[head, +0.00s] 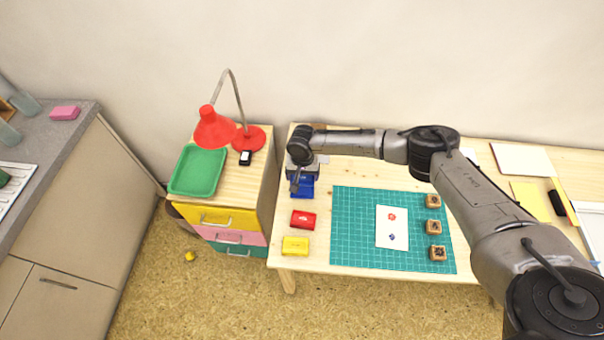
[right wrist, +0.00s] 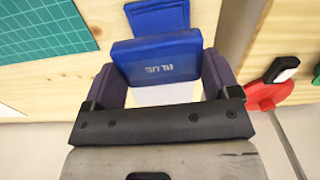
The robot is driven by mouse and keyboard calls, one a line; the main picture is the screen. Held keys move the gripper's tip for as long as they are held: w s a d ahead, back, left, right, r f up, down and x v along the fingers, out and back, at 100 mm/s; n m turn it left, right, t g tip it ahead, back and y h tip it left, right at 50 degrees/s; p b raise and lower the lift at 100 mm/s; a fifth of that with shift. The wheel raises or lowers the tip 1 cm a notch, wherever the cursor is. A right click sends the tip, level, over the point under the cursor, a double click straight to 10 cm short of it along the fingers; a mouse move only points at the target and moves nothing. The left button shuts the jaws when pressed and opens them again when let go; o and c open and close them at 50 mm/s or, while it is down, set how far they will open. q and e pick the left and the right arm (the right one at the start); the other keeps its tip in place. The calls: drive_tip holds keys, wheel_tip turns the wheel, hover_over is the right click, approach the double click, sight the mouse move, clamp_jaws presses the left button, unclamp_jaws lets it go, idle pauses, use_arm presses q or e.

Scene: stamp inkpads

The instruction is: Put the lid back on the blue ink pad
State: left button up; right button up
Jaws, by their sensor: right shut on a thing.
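My right gripper (head: 297,182) is at the back left of the table. In the right wrist view its two fingers (right wrist: 160,82) are shut on the blue lid (right wrist: 158,56), one at each side, with lettering on the lid's face. The blue ink pad (right wrist: 158,16) lies just beyond the lid in that view, partly cut off by the top edge. In the head view blue (head: 307,188) shows beside and below the gripper, which partly hides it. I cannot tell the gap between lid and pad. My left gripper is not in view.
A red ink pad (head: 303,220) and a yellow one (head: 295,246) lie in front. The green cutting mat (head: 350,255) to the right bears a stamped card (head: 392,240) and wooden stamps (head: 433,226). A red lamp (head: 214,130) and green tray (head: 198,171) stand on the left drawers.

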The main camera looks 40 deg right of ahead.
sight(302, 188)
drive_tip(key=shift+s+r+p, duration=0.1)
drive_tip(key=shift+r+p, duration=0.05)
drive_tip(key=shift+p, duration=0.6)
wheel_tip(302, 188, down, 2)
drive_tip(key=shift+f+b, duration=0.1)
drive_tip(key=shift+b, duration=0.35)
drive_tip(key=shift+a+f, duration=0.1)
drive_tip(key=shift+f, duration=0.55)
drive_tip(key=shift+f+b, duration=0.65)
drive_tip(key=shift+f, duration=0.55)
drive_tip(key=shift+f+p, duration=0.1)
drive_tip(key=shift+p, duration=0.2)
drive_tip(key=shift+p, duration=0.4)
